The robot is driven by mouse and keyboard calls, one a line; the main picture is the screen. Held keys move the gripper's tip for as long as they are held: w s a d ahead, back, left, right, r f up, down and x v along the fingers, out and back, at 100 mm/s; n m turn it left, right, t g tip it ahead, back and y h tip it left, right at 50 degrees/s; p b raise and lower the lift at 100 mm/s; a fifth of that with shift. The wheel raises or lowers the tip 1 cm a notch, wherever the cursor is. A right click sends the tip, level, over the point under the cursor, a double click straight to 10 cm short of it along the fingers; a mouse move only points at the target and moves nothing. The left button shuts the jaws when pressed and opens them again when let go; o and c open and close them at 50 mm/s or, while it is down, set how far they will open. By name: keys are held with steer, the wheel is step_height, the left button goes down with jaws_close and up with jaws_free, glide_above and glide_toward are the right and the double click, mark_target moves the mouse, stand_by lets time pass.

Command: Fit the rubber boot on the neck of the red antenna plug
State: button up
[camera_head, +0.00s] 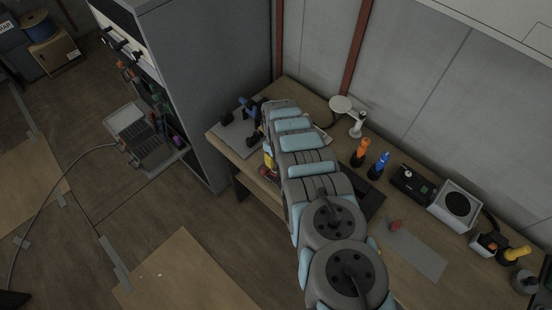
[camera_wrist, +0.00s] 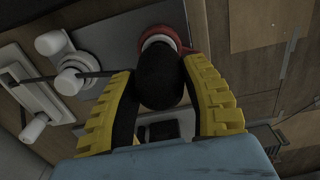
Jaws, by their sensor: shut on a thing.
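In the wrist view, my gripper (camera_wrist: 165,108) has its yellow ribbed fingers on both sides of a rounded black piece (camera_wrist: 160,80). A red collar (camera_wrist: 184,48) with a pale rim shows at the far end of this piece. I cannot tell whether the black and red are one plug or a boot against a plug. In the head view, my arm hides most of the gripper, with a little red and yellow showing beside it at the bench's left part.
Orange (camera_head: 361,150) and blue (camera_head: 379,163) pieces with black lower parts stand on the bench. A yellow one (camera_head: 516,254) lies at the right end. Boxy devices (camera_head: 456,204) stand by the wall, a white lamp (camera_head: 341,104) behind my arm. A tall cabinet (camera_head: 215,75) is left.

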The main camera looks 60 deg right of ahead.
steer(key=shift+f+b, duration=0.75)
steer(key=shift+f, duration=0.2)
steer(key=o, duration=1.1)
steer(key=shift+c, duration=0.2)
steer(key=shift+r, duration=0.25)
steer(key=shift+d+r, duration=0.1)
steer(key=shift+r, duration=5.75)
